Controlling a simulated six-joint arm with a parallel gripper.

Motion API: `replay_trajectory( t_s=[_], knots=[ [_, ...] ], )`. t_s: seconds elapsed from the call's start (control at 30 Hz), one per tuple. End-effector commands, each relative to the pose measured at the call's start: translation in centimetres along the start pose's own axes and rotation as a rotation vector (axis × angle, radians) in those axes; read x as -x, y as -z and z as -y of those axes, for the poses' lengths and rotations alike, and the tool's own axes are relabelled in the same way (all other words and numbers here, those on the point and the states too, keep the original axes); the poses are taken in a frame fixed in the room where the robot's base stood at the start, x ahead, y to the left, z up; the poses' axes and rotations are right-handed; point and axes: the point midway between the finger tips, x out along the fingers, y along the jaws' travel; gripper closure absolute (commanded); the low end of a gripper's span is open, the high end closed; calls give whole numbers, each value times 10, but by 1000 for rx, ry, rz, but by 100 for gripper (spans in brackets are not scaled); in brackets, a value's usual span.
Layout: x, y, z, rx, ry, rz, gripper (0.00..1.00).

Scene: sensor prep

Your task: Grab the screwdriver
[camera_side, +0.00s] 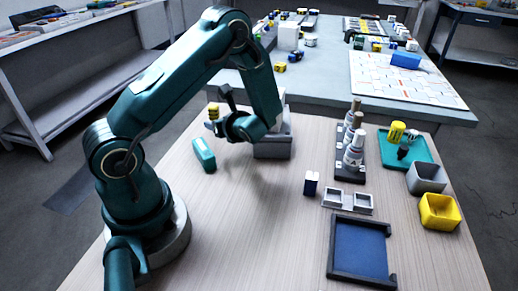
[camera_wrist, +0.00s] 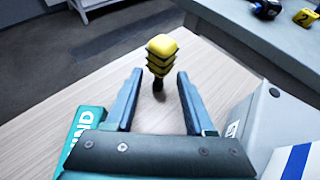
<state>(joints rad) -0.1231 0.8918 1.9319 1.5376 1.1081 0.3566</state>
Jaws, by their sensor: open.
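The screwdriver has a yellow ribbed handle (camera_wrist: 162,48) and a dark lower end, and it stands roughly upright in the wrist view. It also shows in the side view (camera_side: 213,110), small and partly covered by my gripper. My gripper (camera_wrist: 160,77) is open and empty, with one finger on each side of the screwdriver's line. The screwdriver appears at or just beyond the fingertips, centred between them. In the side view my gripper (camera_side: 219,127) is low near the screwdriver. I cannot tell whether either finger touches it.
A teal box (camera_side: 204,155) lies left of my gripper. A grey container (camera_side: 273,148) stands close on the right. Bottles on a dark rack (camera_side: 350,172), a teal tray (camera_side: 423,147), a yellow bin (camera_side: 440,211) and a blue-floored tray (camera_side: 358,248) are farther right. The middle front table is clear.

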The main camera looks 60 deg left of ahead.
Motion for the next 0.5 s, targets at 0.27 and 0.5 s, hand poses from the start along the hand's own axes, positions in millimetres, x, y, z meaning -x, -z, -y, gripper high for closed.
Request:
replay_trajectory(
  t_s=[0.27, 0.5],
  knots=[
    [-28, 0, 0, 3, -2, -2, 46],
    [-30, 0, 0, 3, 0, -2, 46]
  ],
)
